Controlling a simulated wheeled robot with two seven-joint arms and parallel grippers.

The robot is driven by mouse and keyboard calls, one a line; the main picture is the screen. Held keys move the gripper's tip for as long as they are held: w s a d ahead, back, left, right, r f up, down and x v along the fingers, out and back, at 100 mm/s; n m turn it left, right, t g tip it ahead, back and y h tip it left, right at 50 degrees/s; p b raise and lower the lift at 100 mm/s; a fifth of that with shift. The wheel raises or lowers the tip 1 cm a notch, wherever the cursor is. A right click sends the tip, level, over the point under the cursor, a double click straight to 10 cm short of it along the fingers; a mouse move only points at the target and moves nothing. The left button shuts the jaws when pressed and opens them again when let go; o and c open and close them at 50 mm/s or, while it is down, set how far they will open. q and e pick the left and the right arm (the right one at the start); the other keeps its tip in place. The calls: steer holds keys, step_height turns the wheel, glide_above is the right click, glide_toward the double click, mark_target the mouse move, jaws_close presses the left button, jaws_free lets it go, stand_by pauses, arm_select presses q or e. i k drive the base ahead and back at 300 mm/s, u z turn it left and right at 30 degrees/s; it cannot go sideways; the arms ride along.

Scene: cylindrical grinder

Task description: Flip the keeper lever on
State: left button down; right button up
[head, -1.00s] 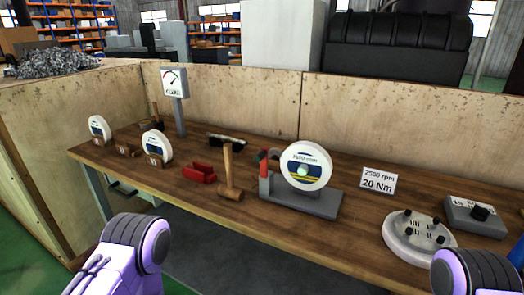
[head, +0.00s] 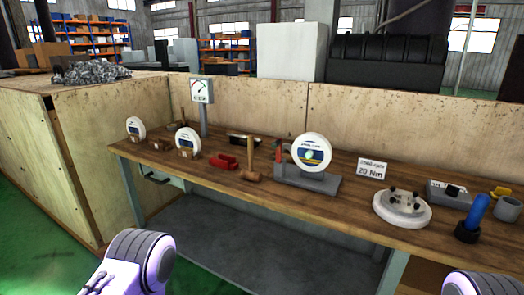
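A grey stand (head: 318,182) on the wooden bench carries a white grinding wheel (head: 311,140) with a blue and yellow label. A small red lever-like part (head: 278,150) stands upright at the stand's left side, next to the wheel. It may be the keeper lever; it is too small to tell its setting. Neither of my grippers shows. Only purple links of my arms show at the bottom left and bottom right, apart from the bench.
The wooden bench (head: 345,205) also holds a mallet (head: 250,165), a red block (head: 222,162), two more wheels (head: 187,141), a gauge (head: 202,92), a sign (head: 371,169), a round flange plate (head: 402,208) and a blue-handled tool (head: 475,215). Floor before it is clear.

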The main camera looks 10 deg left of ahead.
mark_target(279, 150)
steer(key=k, duration=0.55)
steer(key=u, duration=0.65)
steer(key=i, duration=1.5)
steer(key=z, duration=0.4)
